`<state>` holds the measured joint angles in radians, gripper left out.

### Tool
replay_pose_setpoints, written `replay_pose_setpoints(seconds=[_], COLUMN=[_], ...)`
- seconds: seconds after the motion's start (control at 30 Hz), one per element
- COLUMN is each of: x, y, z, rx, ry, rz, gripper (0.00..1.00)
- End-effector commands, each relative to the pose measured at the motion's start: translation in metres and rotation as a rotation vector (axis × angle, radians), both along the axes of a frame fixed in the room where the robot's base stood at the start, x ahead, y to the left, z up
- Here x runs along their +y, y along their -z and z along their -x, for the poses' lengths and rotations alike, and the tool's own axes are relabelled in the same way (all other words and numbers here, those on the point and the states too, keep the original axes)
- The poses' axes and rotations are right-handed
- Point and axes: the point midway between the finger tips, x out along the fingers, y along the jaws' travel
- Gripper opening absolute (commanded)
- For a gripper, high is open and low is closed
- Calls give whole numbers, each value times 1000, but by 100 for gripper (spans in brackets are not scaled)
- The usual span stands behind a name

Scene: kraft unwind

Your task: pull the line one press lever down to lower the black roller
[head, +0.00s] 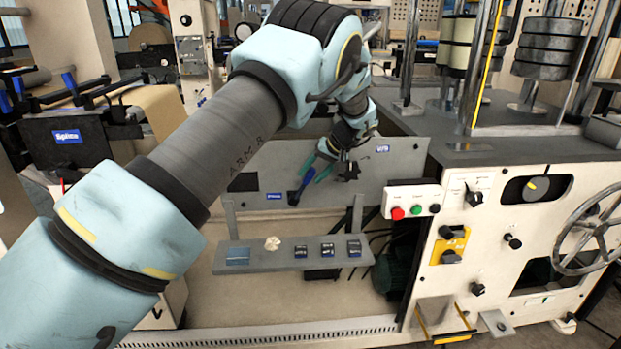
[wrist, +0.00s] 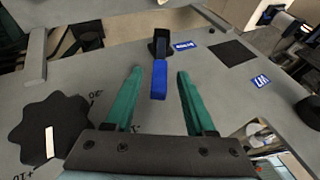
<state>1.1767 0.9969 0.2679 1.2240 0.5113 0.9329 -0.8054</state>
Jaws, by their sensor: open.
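A lever with a blue handle (wrist: 159,82) and a black base (wrist: 161,42) stands out from a grey panel, beside a small blue label (wrist: 186,45). The lever also shows in the head view (head: 304,182), low on the panel, partly hidden by the fingers. My gripper (wrist: 160,72) is open, with one teal finger on each side of the blue handle. I see gaps between the handle and both fingers. In the head view my gripper (head: 310,177) is in front of the grey panel. I cannot tell which roller is the black roller.
A black knob (wrist: 50,128) with a white pointer is left of my gripper in the wrist view. A grey shelf (head: 290,256) with small boxes lies below the panel. A button box (head: 413,202) and a cream control cabinet (head: 530,235) stand to the right.

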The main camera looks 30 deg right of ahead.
Motion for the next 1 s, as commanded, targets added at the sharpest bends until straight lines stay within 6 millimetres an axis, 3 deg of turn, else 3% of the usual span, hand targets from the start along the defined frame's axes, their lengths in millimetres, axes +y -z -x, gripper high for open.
replay_pose_setpoints(seconds=[0.3,0.5,0.87,1.0], x=[-16,-22,-23,-15], y=[-49,-69,-74,-68], z=[34,47,49,43], rx=[-2,-1,1,16], ry=[3,1,0,-3], rz=[3,3,1,8], gripper=[55,55,55,39])
